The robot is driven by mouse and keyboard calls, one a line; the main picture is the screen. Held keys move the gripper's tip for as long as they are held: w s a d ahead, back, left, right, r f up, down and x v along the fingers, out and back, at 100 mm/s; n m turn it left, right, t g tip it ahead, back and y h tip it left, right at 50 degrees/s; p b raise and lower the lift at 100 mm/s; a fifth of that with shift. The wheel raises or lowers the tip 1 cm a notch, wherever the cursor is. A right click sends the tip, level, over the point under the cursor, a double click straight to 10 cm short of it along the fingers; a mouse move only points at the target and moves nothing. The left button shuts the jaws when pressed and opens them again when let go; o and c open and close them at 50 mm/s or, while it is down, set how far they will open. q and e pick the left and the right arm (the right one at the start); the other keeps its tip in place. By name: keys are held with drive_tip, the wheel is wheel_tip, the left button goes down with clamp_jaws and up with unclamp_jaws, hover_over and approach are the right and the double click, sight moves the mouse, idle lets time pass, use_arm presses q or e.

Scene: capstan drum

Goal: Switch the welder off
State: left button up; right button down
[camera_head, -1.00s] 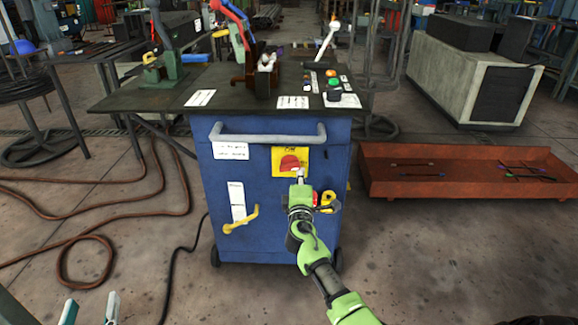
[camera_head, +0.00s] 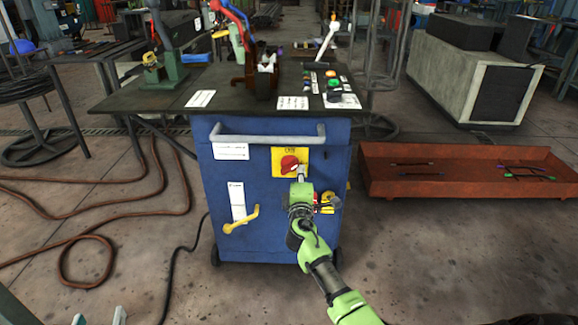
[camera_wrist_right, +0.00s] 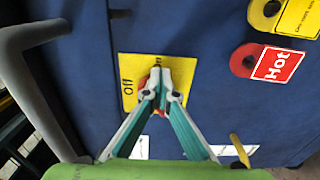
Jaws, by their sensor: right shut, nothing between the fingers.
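The blue welder cabinet (camera_head: 222,178) stands ahead with a yellow switch plate (camera_head: 279,154) on its front. A red rotary switch (camera_head: 288,164) sits on the plate. My right gripper (camera_head: 301,172) is shut and empty, its tips at the right side of the red switch. In the right wrist view, the shut fingertips (camera_wrist_right: 160,78) cover most of the switch, and only a little red shows. The plate (camera_wrist_right: 128,66) reads "Off" on its left there. Contact cannot be told for certain. My left gripper (camera_head: 99,318) shows only its two separated fingertips at the lower left edge.
A grey handle bar (camera_head: 267,138) crosses the cabinet above the plate. A yellow crank handle (camera_head: 241,220) is at lower left. A red "Hot" tag (camera_wrist_right: 277,64) hangs beside the plate. An orange tray (camera_head: 459,186) lies on the floor at right. Hoses (camera_head: 95,238) lie at left.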

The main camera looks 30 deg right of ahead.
use_arm(q)
drive_tip(key=shift+a+f, duration=0.1)
drive_tip(key=shift+f, duration=0.1)
drive_tip(key=shift+s+a+f+g+y, duration=0.1)
drive_tip(key=shift+s+f+g+y, duration=0.15)
drive_tip(key=shift+f, duration=0.25)
drive_tip(key=shift+s+a+f+g+y, duration=0.1)
drive_tip(key=shift+s+f+g, duration=0.05)
drive_tip(key=shift+f+g, duration=0.25)
drive_tip(key=shift+s+a+f+g+p, duration=0.15)
drive_tip(key=shift+s+f+g+p, duration=0.1)
drive_tip(key=shift+f, duration=0.3)
drive_tip(key=shift+s+a+f+g+p, duration=0.15)
drive_tip(key=shift+s+f+g, duration=0.1)
drive_tip(key=shift+f, duration=0.3)
